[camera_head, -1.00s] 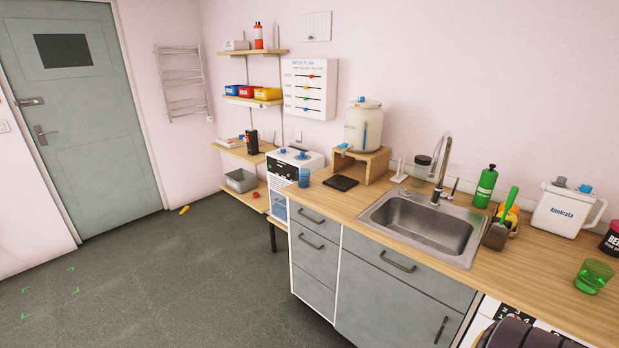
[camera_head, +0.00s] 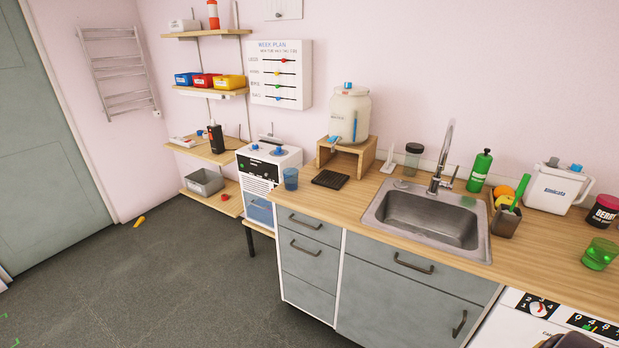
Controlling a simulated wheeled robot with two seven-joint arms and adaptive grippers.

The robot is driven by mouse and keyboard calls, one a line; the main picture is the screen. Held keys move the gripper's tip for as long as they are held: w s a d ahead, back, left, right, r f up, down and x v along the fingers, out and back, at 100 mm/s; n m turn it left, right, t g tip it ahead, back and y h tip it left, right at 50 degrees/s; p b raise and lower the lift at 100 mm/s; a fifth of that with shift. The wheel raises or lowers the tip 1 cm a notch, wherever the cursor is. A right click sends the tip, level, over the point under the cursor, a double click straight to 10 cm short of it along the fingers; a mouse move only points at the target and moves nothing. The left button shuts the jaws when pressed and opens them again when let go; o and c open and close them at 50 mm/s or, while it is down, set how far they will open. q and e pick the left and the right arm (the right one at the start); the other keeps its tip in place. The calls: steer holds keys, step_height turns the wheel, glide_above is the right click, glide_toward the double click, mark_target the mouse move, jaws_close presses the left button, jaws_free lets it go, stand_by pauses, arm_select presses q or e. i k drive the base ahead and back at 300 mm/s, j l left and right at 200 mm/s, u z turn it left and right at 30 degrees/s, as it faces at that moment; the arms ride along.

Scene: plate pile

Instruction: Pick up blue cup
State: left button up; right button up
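A translucent blue cup (camera_head: 291,179) stands upright at the left end of the wooden counter (camera_head: 330,207), beside a white appliance with blue knobs. Nothing touches it from my side. Neither of my grippers shows in the head view. Only a dark piece of my own body shows at the bottom right edge.
A dark slatted mat (camera_head: 330,179) lies right of the cup, near a wooden stand (camera_head: 354,156) with a dispenser (camera_head: 349,112). The sink (camera_head: 428,216) is further right. A green glass (camera_head: 599,254) stands at the far right. Open floor (camera_head: 190,270) lies left of the cabinets.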

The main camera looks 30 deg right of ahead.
mark_target(291, 180)
steer(key=i+j+z, duration=0.75)
steer(key=j, duration=0.15)
steer(key=k+l, duration=0.05)
steer(key=k, duration=0.05)
